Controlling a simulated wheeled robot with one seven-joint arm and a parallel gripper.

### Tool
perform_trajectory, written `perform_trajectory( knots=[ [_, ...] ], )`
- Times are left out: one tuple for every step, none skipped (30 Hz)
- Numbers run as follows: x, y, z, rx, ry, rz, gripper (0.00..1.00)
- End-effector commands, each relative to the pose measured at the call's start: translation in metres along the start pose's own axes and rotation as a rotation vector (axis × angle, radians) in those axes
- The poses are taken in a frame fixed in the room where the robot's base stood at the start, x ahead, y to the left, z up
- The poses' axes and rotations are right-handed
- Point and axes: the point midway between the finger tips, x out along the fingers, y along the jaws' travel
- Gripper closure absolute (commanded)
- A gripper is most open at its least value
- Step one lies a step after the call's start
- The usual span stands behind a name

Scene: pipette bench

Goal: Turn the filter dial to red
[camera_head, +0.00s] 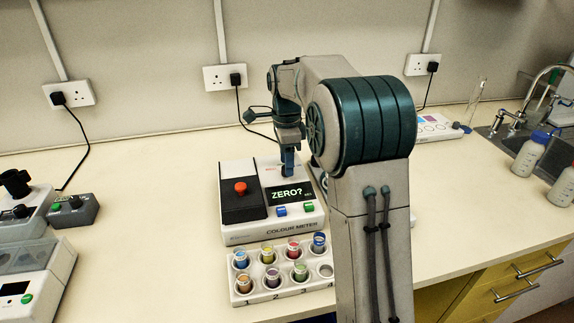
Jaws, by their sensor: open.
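The colour meter (270,234) stands on the bench in the middle of the head view. Its display (288,192) reads "ZERO?". A dark lid with a red knob (240,187) is on its left. A blue button (281,211) and a green button (309,206) are below the display. My gripper (288,169) points down over the back right part of the meter, behind the display. It is open; its fingertips are small and partly unclear. I cannot make out the filter dial or its colour marks; my gripper and arm cover part of that area.
A white rack (290,293) with several coloured vials stands in front of the meter. Other instruments (28,272) stand at the left, with a small grey box (72,210). A sink (500,130) and bottles (530,155) are at the right. Bench left of the meter is clear.

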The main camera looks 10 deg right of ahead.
Motion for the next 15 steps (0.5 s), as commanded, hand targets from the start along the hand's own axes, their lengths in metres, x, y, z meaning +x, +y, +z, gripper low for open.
perform_trajectory(
  knots=[
    [0.0056, 0.0001, -0.0001, 0.0, 0.0, 0.001, 0.53],
    [0.0079, 0.0003, -0.0001, 0.0, 0.0, 0.001, 0.53],
    [0.0102, 0.0004, 0.0, 0.0, 0.0, 0.001, 0.53],
    [0.0115, 0.0003, 0.0001, 0.0, 0.0, 0.0, 0.53],
    [0.0124, 0.0002, 0.0001, 0.0, 0.0, 0.0, 0.53],
    [0.0133, 0.0001, 0.0001, 0.0, 0.0, -0.001, 0.53],
    [0.0137, 0.0, 0.0002, 0.0, 0.0, -0.002, 0.53],
    [0.0139, 0.0, 0.0002, 0.0, 0.0, -0.002, 0.53],
    [0.014, 0.0, 0.0003, 0.0, 0.0, -0.002, 0.53],
    [0.014, 0.0, 0.0003, 0.0, 0.0, -0.002, 0.53],
    [0.0139, 0.0, 0.0003, -0.001, 0.0, -0.002, 0.53],
    [0.0139, 0.0, 0.0003, -0.001, 0.0, -0.002, 0.53],
    [0.0139, 0.0, 0.0004, -0.001, 0.0, -0.001, 0.53],
    [0.0138, 0.0, 0.0004, -0.001, 0.0, -0.001, 0.56],
    [0.0138, 0.0, 0.0004, -0.001, 0.0, -0.001, 0.67]
  ],
)
